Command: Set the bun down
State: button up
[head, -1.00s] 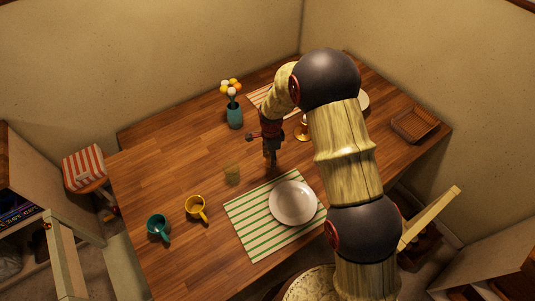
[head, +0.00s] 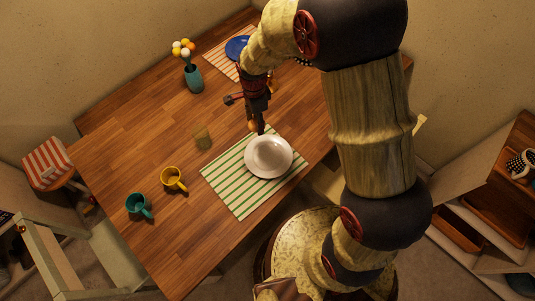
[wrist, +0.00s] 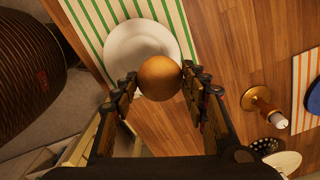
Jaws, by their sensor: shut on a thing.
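The bun (wrist: 160,77) is round and golden brown, held between the fingertips of my gripper (wrist: 160,85) in the wrist view. In the head view my gripper (head: 259,127) points down over the table beside the white plate; a small bit of the bun (head: 252,125) shows at its tip. The white plate (head: 281,168) lies empty on a green-striped mat (head: 226,180). In the wrist view the plate (wrist: 128,35) is just beyond the bun, which overlaps its edge in the picture. I cannot tell the bun's exact height above the table.
A teal flower vase (head: 194,80) and a blue plate (head: 238,48) are farther back. A candle holder (wrist: 262,103) shows in the wrist view.

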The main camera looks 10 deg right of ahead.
jog(key=s+d+f+b, duration=0.1)
jog(key=s+d+f, duration=0.15)
jog(key=s, duration=0.65)
jog(key=s+d+f, duration=0.2)
jog(key=s+d, duration=0.1)
jog(key=s, duration=0.6)
jog(key=b, duration=0.3)
send_over(268, 157)
notch_tip(268, 157, down, 10)
jog(key=shift+s+d+r, duration=0.15)
jog(key=shift+r, duration=0.1)
jog(key=shift+w+f+b, duration=0.15)
jog(key=shift+f+b, duration=0.2)
jog(key=shift+f, duration=0.55)
jog(key=shift+w+f+b, duration=0.1)
jog(key=shift+f+b, duration=0.25)
jog(key=shift+f, duration=0.5)
jog(key=shift+f, duration=0.1)
jog(key=o, duration=1.2)
jog(key=shift+c, duration=0.2)
